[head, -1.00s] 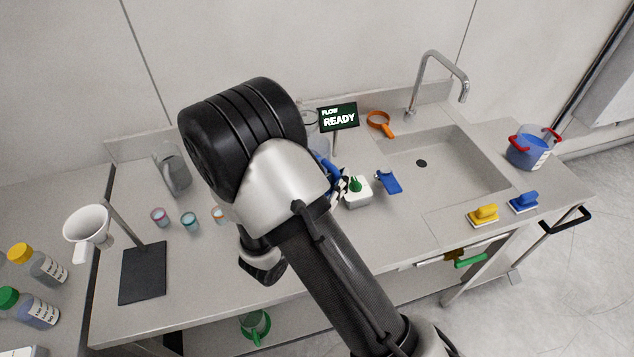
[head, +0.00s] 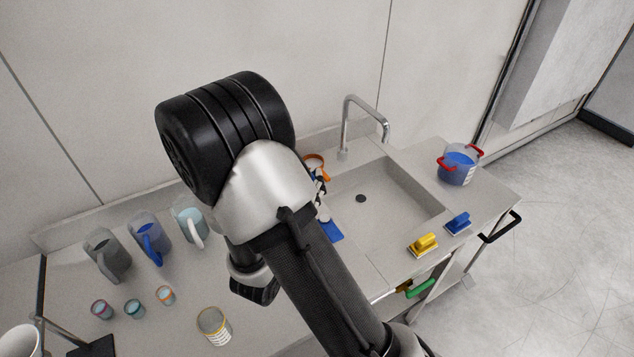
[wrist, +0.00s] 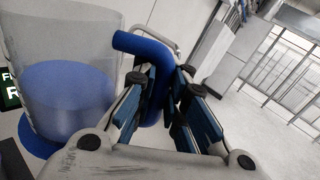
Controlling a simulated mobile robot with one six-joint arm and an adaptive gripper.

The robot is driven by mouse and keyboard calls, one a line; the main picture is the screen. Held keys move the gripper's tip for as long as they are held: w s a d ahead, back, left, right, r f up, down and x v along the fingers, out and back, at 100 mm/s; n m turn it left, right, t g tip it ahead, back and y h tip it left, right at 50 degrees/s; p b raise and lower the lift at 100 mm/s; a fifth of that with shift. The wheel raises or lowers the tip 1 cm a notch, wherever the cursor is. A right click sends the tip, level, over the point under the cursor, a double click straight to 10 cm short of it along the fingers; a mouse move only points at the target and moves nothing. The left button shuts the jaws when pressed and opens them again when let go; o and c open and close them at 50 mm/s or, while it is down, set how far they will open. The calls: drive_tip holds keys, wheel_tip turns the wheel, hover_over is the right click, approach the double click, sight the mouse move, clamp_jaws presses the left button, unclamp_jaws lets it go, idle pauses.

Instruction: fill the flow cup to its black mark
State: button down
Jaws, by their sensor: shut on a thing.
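My gripper (wrist: 164,88) is shut on the blue handle (wrist: 148,50) of a clear jug (wrist: 75,45) holding blue liquid (wrist: 70,95), seen in the wrist view. The jug looks roughly upright; whether its base is clear of the bench cannot be told. In the head view my arm hides the jug and most of the gripper. The white flow cup (head: 18,342) is cut off at the lower left corner, near its stand's rod (head: 60,335) and dark base (head: 95,347). Its black mark does not show.
Several jugs, including a grey-handled one (head: 107,256) and a blue-handled one (head: 150,240), stand at the back left. Right are a sink (head: 395,195), blue pot (head: 458,168) and yellow brush (head: 423,244).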

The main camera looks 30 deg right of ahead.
drive_tip(key=shift+w+a+r+n+t+p, duration=0.15)
drive_tip(key=shift+w+a+r+n+p, duration=0.15)
drive_tip(key=shift+r+n+p, duration=0.25)
drive_tip(key=shift+w+a+r+n+t+p, duration=0.2)
drive_tip(key=shift+a+r+n+p, duration=0.15)
drive_tip(key=shift+r, duration=0.25)
drive_tip(key=shift+w+a+r+n+h+p, duration=0.3)
drive_tip(key=shift+w+a+r+n+p, duration=0.2)
drive_tip(key=shift+r+n+p, duration=0.25)
drive_tip(key=shift+w+a+r+n+t+p, duration=0.3)
drive_tip(key=shift+a+n, duration=0.1)
drive_tip(key=shift+n, duration=0.1)
drive_tip(key=shift+w+a+r+n+t+p, duration=0.2)
drive_tip(key=shift+a+n+p, duration=0.1)
drive_tip(key=shift+a+n, duration=0.15)
drive_tip(key=shift+w+a+r+n+t+p, duration=0.2)
drive_tip(key=shift+w+a+n+p, duration=0.1)
drive_tip(key=shift+n, duration=0.3)
drive_tip(key=shift+w+a+r+n+t+p, duration=0.15)
drive_tip(key=shift+a+n, duration=0.1)
drive_tip(key=shift+n, duration=0.35)
